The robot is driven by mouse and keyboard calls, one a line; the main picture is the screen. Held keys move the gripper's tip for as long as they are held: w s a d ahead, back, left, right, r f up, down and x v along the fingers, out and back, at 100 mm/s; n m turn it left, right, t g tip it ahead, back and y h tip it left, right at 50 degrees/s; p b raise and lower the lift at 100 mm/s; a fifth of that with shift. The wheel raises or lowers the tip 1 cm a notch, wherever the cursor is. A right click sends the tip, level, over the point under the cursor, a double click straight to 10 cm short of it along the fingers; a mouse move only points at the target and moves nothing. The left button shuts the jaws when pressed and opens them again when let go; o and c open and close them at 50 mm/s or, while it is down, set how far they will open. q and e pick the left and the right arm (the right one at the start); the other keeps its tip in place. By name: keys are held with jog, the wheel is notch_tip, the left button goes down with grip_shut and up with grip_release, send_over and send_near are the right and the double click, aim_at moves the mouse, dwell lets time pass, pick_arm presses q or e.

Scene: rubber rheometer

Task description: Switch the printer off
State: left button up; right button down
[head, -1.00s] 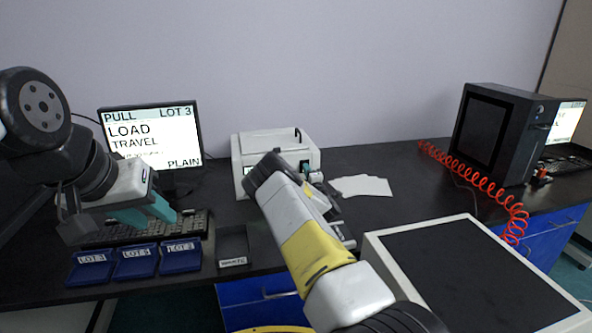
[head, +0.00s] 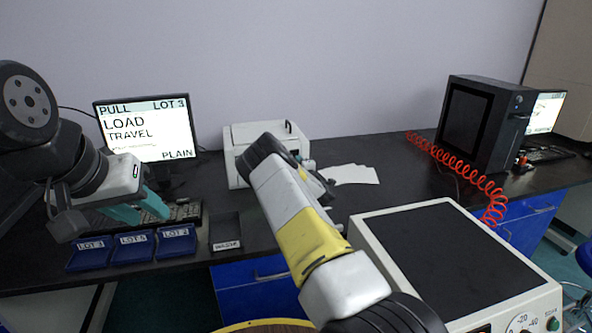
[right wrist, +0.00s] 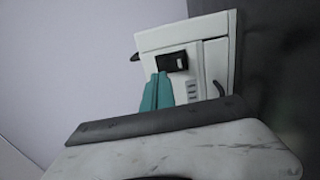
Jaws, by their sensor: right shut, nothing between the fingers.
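The printer (head: 238,163) is a white box against the back wall, partly hidden in the head view by my right arm. In the right wrist view, the printer (right wrist: 215,68) shows a pale panel with a black switch (right wrist: 172,61). My right gripper (right wrist: 157,92) is shut and empty, its teal fingertips just below the switch; I cannot tell whether they touch it. In the head view it is mostly hidden behind my wrist. My left gripper (head: 139,207) hangs over the keyboard at the left, its teal fingers apart and empty.
A monitor (head: 150,130) stands left of the printer. Blue lot trays (head: 133,247) and a dark waste tray (head: 226,230) lie at the front. Paper sheets (head: 352,174) lie right of the printer. A red coiled hose (head: 450,160) and a cream instrument (head: 365,235) are further right.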

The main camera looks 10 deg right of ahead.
jog(key=s, duration=0.9)
jog(key=shift+r, duration=0.45)
jog(key=shift+d, duration=0.15)
jog(key=s+d+r+m+g+h, duration=0.2)
jog(key=d+r+m+h, duration=0.25)
jog(key=m, duration=0.35)
jog(key=s+a+r+m+g+y, duration=0.1)
jog(key=s+r+m+g, duration=0.3)
jog(key=s+r+m, duration=0.25)
jog(key=s+a+r+m+g+y, duration=0.1)
jog(key=s+a, duration=0.4)
jog(key=s, duration=0.7)
jog(key=s+a+r+m+g+y, duration=0.1)
jog(key=s+a+r, duration=0.4)
jog(key=s, duration=0.8)
jog(key=s+a+r+m+g+y, duration=0.1)
jog(key=s+a+r+g+y, duration=0.2)
jog(key=s, duration=1)
jog(key=shift+a+r+g, duration=0.6)
jog(key=shift+a+r, duration=0.3)
